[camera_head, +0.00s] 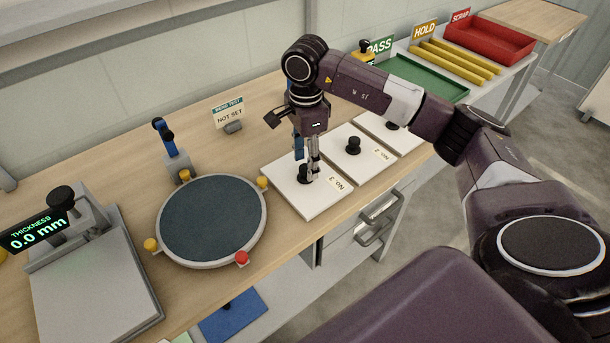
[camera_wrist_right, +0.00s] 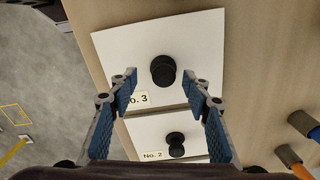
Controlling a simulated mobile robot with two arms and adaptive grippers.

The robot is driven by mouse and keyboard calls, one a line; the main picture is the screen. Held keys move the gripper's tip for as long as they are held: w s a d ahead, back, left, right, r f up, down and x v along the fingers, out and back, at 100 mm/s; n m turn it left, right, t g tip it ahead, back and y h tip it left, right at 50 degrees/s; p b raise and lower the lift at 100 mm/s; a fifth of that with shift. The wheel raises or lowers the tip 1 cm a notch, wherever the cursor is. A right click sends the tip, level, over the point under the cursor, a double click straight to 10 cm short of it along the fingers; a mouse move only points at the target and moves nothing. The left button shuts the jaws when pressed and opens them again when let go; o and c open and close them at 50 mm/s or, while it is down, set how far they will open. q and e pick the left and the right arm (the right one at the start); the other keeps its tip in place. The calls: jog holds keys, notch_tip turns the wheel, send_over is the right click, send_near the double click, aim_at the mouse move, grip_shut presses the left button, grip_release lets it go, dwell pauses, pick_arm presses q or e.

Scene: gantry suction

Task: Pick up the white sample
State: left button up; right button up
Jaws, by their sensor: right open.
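Three white sample plates, each with a black knob, lie in a row on the wooden bench. The nearest, No. 3 (camera_head: 316,207), is under my right gripper (camera_head: 311,172). Its black knob (camera_head: 304,174) is partly hidden by the fingers in the head view. The right wrist view shows plate No. 3 (camera_wrist_right: 200,45) and its knob (camera_wrist_right: 163,71) between the spread, empty blue-padded fingers. Plate No. 2 (camera_head: 372,160) lies beside it, and a third plate (camera_head: 375,124) is partly hidden by my arm. My left gripper is out of view.
A round dark plate (camera_head: 212,220) with coloured knobs and a thickness gauge (camera_head: 95,285) reading 0.0 mm stand to the left.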

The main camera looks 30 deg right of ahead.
aim_at(305, 167)
jog(key=f, duration=0.2)
jog(key=shift+w+f+p, duration=0.25)
jog(key=shift+f+p, duration=0.1)
jog(key=shift+f, duration=0.6)
jog(key=c, duration=0.4)
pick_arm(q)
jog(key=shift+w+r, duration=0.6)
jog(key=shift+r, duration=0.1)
pick_arm(e)
jog(key=shift+w+d+r, duration=0.1)
grip_shut()
